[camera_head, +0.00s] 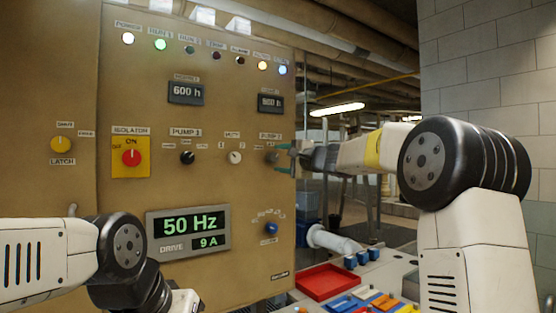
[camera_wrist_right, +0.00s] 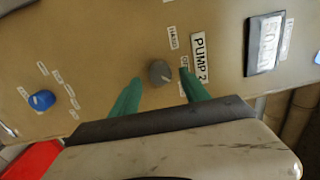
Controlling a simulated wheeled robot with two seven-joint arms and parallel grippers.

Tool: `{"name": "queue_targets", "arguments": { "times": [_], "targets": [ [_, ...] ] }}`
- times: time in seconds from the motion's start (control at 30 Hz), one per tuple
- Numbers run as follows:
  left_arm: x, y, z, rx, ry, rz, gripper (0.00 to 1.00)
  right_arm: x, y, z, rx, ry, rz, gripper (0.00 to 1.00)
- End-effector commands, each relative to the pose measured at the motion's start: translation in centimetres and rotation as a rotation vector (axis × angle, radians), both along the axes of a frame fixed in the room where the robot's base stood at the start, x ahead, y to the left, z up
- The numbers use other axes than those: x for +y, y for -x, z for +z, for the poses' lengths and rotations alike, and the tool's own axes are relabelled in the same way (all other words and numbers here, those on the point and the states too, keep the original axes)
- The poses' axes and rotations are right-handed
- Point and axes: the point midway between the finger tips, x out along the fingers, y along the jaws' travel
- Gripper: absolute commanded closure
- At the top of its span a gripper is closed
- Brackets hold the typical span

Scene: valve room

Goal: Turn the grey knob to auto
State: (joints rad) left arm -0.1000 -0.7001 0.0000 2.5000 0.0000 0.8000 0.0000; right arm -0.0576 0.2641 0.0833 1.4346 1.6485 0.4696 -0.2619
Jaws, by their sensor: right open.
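The grey knob (camera_head: 272,157) sits on the tan panel under the PUMP 2 label, at the panel's right side. In the right wrist view the grey knob (camera_wrist_right: 160,72) shows between and slightly beyond the tips of two green fingers. My right gripper (camera_head: 284,158) is open in front of it, and it also shows in the wrist view (camera_wrist_right: 158,82). No contact between fingers and knob is visible.
The panel also carries a black PUMP 1 knob (camera_head: 187,158), a white knob (camera_head: 235,157), a red isolator knob (camera_head: 131,157), a yellow knob (camera_head: 61,145) and a blue knob (camera_head: 271,228). A red tray (camera_head: 325,282) lies below at the right.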

Motion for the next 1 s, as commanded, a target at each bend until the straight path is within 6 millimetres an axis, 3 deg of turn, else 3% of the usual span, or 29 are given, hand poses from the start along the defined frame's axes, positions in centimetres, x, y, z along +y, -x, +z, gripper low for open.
{"name": "queue_targets", "arguments": {
  "times": [0.33,0.87,1.0],
  "targets": [
    [0.0,0.0,0.0,0.0,0.0,0.0,0.64,-3.2,4.5,-0.1,0.0,0.0,-0.002,0.46],
    [0.0,0.0,0.0,0.0,0.0,0.0,0.64,-3.5,5.0,-0.2,0.0,0.0,0.0,0.46],
    [0.0,0.0,0.0,0.0,0.0,0.0,0.64,-3.0,6.6,-0.6,-0.002,0.052,0.02,0.46]
  ]
}}
